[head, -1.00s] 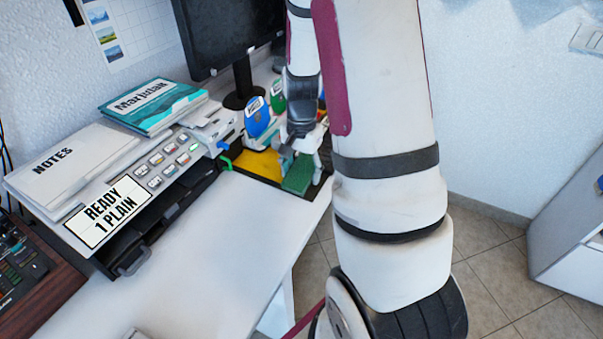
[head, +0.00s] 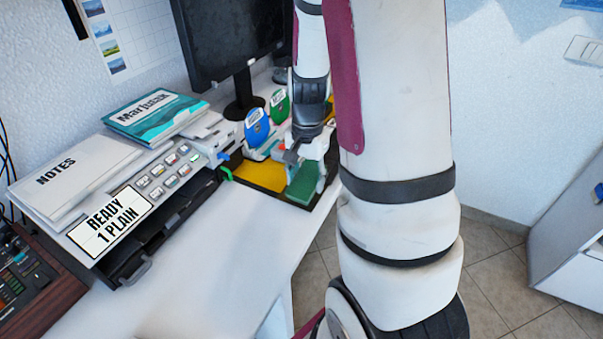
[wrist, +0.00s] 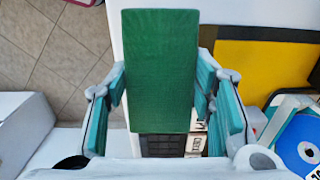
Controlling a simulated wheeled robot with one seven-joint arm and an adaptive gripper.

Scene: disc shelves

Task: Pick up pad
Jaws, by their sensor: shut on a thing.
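The pad is a green rectangular block (head: 303,182) at the right end of the desk in the head view. It fills the middle of the wrist view (wrist: 160,70), long side running up the picture. My gripper (head: 312,165) is shut on it, with a teal-lined finger on each side in the wrist view. The pad is tilted in the head view and seems raised over the dark tray (head: 262,187). Its exact height cannot be told. My arm covers part of the area behind.
The tray has a yellow floor (head: 258,174). Blue (head: 257,127) and green (head: 279,106) disc-shaped items stand behind it, near a monitor (head: 218,40). The front desk surface (head: 205,260) is clear.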

